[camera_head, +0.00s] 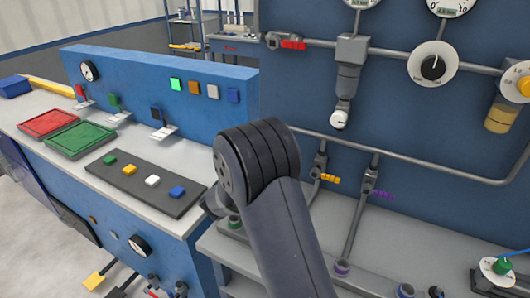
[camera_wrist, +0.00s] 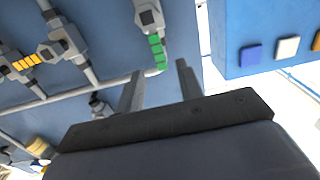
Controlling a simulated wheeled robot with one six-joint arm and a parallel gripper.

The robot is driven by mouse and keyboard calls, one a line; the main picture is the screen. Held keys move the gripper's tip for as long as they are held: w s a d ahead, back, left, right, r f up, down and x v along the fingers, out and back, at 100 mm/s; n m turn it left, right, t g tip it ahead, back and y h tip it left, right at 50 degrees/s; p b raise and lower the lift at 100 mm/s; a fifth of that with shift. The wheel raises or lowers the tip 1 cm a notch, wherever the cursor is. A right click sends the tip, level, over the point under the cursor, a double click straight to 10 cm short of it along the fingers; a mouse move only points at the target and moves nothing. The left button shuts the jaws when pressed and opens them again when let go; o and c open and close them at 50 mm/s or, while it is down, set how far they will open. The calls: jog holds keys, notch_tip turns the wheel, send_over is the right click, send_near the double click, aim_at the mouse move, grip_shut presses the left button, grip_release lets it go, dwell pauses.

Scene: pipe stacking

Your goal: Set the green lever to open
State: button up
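The green lever (camera_wrist: 157,50) shows in the wrist view as a ribbed green handle on a grey valve (camera_wrist: 149,14), running roughly in line with the pipe there. My gripper (camera_wrist: 160,70) is open, with its two fingers apart. The lower end of the lever appears in the gap between the fingertips. I cannot tell whether a finger touches it. In the head view my arm fills the middle, and the lever and the gripper fingers are not clearly visible behind it.
Yellow (camera_head: 330,179) and purple (camera_head: 383,195) levers sit on pipes right of my arm. A red lever (camera_head: 293,44) is higher up. A blue panel with coloured buttons (camera_head: 176,84) stands left, also close at right in the wrist view (camera_wrist: 265,40).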

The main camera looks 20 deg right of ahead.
jog(key=shift+v, duration=1.5)
jog(key=p+x, duration=0.1)
jog(key=x, duration=1)
jog(key=shift+s+m, duration=0.2)
jog(key=shift+m, duration=0.1)
